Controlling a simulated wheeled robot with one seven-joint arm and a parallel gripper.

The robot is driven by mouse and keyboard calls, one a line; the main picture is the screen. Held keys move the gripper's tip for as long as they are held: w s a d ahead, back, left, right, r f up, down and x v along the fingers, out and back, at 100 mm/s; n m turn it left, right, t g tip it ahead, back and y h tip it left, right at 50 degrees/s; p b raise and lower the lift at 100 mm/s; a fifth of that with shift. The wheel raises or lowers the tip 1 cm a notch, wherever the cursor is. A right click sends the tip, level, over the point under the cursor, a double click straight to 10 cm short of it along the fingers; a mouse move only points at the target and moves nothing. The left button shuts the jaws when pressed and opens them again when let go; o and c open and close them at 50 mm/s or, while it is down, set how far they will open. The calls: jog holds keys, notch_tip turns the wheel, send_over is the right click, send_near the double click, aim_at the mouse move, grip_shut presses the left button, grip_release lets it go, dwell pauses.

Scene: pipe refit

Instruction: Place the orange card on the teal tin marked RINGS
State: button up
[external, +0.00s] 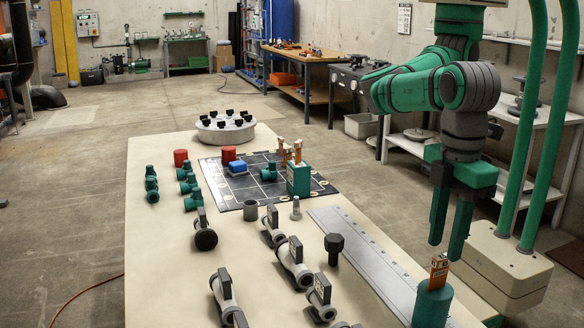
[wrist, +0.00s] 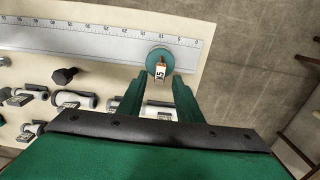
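An orange card (external: 438,269) with a white label stands upright on top of a round teal tin (external: 432,308) at the near right end of the table. The wrist view also shows the card (wrist: 161,67) on the tin's round top (wrist: 153,56). No RINGS marking is readable on the tin. My gripper (external: 447,250) is just above the card, pointing down. In the wrist view its two fingers (wrist: 158,88) are spread apart with nothing held between them. The card appears free of both fingers.
A long grey ruler (external: 365,255) lies beside the tin. Grey pipe fittings with black handles (external: 294,262) and a black bolt (external: 334,247) lie to the left. Farther back, a teal box (external: 298,179) with orange pieces stands on a dark gridded mat (external: 250,190).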

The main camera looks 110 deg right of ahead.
aim_at(442, 257)
notch_tip(442, 257, up, 6)
dwell(0.4)
jog(key=shift+r, duration=0.1)
